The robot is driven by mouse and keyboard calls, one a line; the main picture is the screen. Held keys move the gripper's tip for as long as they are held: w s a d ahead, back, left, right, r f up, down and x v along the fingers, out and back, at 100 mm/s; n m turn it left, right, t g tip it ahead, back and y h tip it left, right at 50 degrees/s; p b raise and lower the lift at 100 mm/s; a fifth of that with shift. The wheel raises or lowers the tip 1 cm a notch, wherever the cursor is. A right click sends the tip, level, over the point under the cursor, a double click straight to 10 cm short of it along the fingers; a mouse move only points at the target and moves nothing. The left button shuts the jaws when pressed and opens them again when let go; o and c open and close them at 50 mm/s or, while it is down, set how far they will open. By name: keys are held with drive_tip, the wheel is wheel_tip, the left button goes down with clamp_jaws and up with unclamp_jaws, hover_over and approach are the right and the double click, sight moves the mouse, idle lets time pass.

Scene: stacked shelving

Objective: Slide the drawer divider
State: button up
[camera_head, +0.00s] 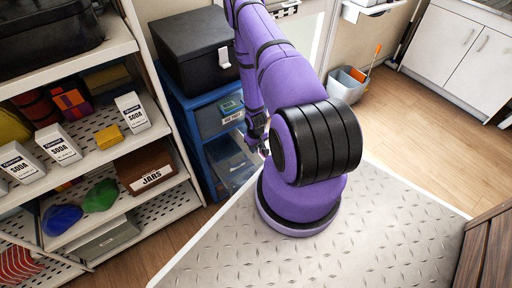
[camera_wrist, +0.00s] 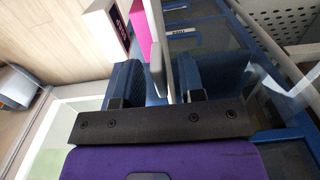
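In the wrist view, my gripper (camera_wrist: 168,82) has its two dark blue finger pads apart. A thin pale upright panel, apparently the drawer divider (camera_wrist: 157,52), stands between or just beyond them. Whether either pad touches it I cannot tell. In the head view, my gripper (camera_head: 262,143) is small and partly hidden by my purple arm, in front of the blue drawer unit (camera_head: 205,143). The lower, see-through drawer (camera_head: 231,165) is beside it; its inside is mostly hidden. A pink item (camera_wrist: 149,28) lies right against the divider in the wrist view.
A white shelf rack (camera_head: 165,128) with soda boxes and a jars box (camera_head: 146,169) stands at left. A black box (camera_head: 196,50) sits on the drawer unit. A grey bin (camera_head: 346,83) stands behind at right.

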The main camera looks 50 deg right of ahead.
drive_tip(key=shift+f, duration=0.2)
clamp_jaws()
drive_tip(key=shift+d, duration=0.1)
drive_tip(key=d, duration=0.2)
drive_tip(key=s+d, duration=0.1)
drive_tip(key=d, duration=0.1)
drive_tip(key=shift+s, duration=0.1)
unclamp_jaws()
